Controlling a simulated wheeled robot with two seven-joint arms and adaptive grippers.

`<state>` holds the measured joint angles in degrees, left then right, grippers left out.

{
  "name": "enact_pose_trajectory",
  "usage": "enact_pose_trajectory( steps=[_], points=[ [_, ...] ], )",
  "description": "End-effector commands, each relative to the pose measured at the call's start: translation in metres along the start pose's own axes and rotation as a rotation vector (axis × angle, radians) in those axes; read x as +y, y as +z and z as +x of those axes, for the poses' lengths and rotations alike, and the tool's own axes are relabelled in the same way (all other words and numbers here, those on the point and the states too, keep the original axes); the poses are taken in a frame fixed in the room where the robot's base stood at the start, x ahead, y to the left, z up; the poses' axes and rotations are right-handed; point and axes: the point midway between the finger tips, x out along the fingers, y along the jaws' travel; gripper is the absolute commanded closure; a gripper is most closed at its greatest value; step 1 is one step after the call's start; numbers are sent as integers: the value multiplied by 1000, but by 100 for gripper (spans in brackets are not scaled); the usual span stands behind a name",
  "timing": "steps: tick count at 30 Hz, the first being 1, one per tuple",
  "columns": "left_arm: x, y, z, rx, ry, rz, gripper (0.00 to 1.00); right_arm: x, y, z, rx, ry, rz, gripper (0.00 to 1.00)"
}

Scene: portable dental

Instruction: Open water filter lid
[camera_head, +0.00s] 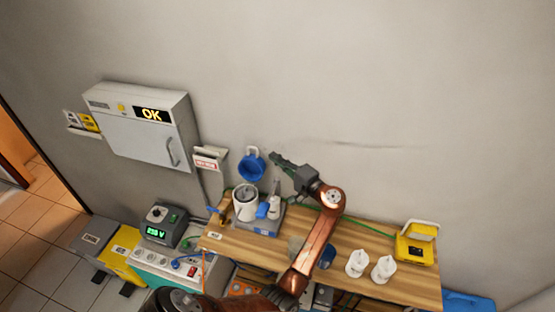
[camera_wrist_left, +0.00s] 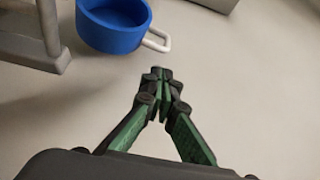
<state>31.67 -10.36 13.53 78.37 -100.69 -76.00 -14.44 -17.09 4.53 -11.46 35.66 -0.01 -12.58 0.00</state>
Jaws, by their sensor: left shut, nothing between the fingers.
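The water filter (camera_head: 245,204) is a white cylinder on a grey base at the left end of the wooden bench, and its round top shows uncovered. The blue lid (camera_head: 250,168) with a white loop handle stands raised above and behind the cylinder, near the wall. The blue lid also shows at the top of the left wrist view (camera_wrist_left: 112,28), with its white handle (camera_wrist_left: 156,42). My left gripper (camera_head: 276,157) is shut and empty, just right of the lid, with a small gap between them. Its closed fingertips show in the left wrist view (camera_wrist_left: 158,76). My right gripper is not seen.
A white wall cabinet (camera_head: 143,137) with an OK sign hangs at the left. Two white containers (camera_head: 357,263) and a yellow box (camera_head: 415,243) stand on the bench's right side. A dark device with a green display (camera_head: 161,224) is at the left. The wall is close behind my gripper.

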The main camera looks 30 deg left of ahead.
Motion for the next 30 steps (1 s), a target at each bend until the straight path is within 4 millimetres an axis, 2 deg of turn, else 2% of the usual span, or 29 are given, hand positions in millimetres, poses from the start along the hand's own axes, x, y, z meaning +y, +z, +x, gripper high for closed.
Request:
enact_pose_trajectory(
  steps=[6,12,25,30],
  points=[
    [-2,1,40,-2,0,1,100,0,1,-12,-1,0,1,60],
    [-1,1,61,-2,0,-1,100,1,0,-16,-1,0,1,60],
    [0,3,66,-4,0,-2,100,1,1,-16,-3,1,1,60],
    [2,5,65,-5,-20,-33,100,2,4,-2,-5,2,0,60]
  ],
)
